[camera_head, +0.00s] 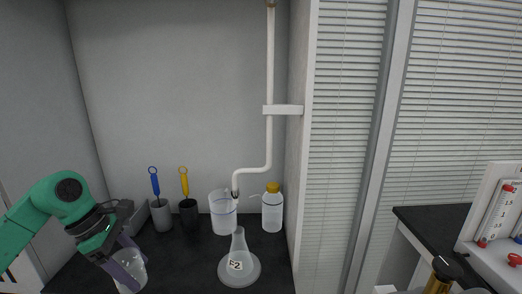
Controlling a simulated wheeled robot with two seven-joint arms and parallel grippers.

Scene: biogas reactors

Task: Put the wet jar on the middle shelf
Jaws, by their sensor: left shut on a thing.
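A clear jar (128,273) is at the lower left in the head view, low over the black counter. My left gripper (126,262) is shut on this jar, its purple fingers on either side of it. The jar looks slightly tilted. I cannot tell whether it is wet, nor whether its base touches the counter. The middle shelf is not in view.
On the black counter (195,262) stand a flask labelled 2 (239,262), a clear beaker (222,214), a yellow-capped bottle (272,212), a grey cup (161,216) and a black cup (188,215) holding brushes. A white pipe (270,90) runs down the wall.

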